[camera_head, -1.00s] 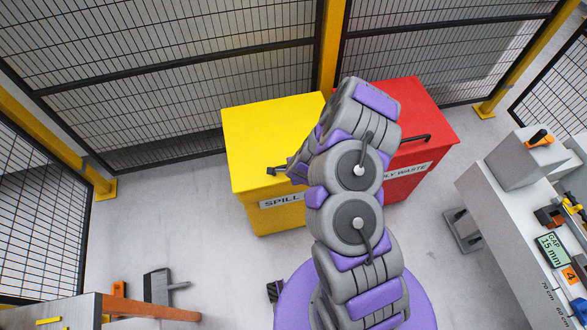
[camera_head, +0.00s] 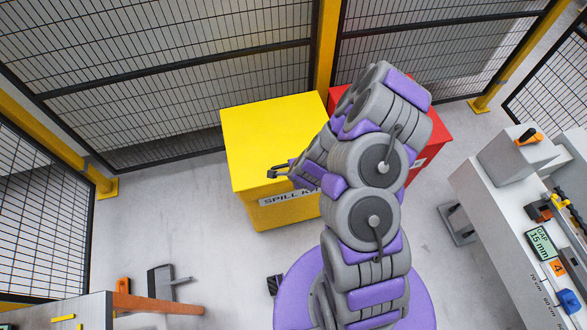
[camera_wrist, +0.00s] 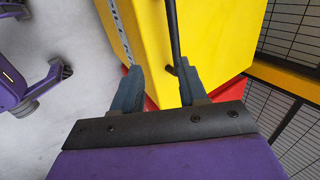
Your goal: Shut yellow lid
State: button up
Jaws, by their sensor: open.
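The yellow spill-kit bin (camera_head: 262,211) stands on the floor by the fence. Its yellow lid (camera_head: 270,130) looks flat on top of the bin, with no gap that I can make out. A black bar handle shows at the lid's front edge, mostly hidden by my arm. In the wrist view, my gripper (camera_wrist: 158,84) is open, and the black bar handle (camera_wrist: 171,35) reaches in close to the right finger. I cannot tell whether they touch.
A red waste bin (camera_head: 427,150) stands right of the yellow bin, partly behind my arm. Mesh fence panels (camera_head: 170,80) close off the back. A grey bench (camera_head: 500,235) is at the right, and a table (camera_head: 60,308) at the lower left.

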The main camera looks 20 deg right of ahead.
jog(key=p+v, duration=0.7)
jog(key=p, duration=0.4)
jog(key=shift+w, duration=0.25)
jog(key=shift+r, duration=0.1)
jog(key=a+r+n+g+y+b, duration=0.1)
jog(key=a+r+n, duration=0.15)
jog(key=r, duration=0.35)
jog(key=s+a+r+n+g+y+b, duration=0.1)
jog(key=a+r+n, duration=0.1)
jog(key=r+n, duration=0.3)
jog(key=a+r+n+g+y+b, duration=0.1)
jog(key=a+r+n, duration=0.15)
jog(key=r, duration=0.35)
jog(key=s+d+r+n+g+h+b, duration=0.1)
jog(key=s+d+r+n+g+b, duration=0.1)
jog(key=s+r, duration=0.7)
jog(key=s+d+r+n+g+h+b, duration=0.2)
jog(key=s+d+r+n, duration=0.3)
jog(key=s+r, duration=0.5)
jog(key=s+n+g, duration=0.1)
jog(key=s, duration=0.6)
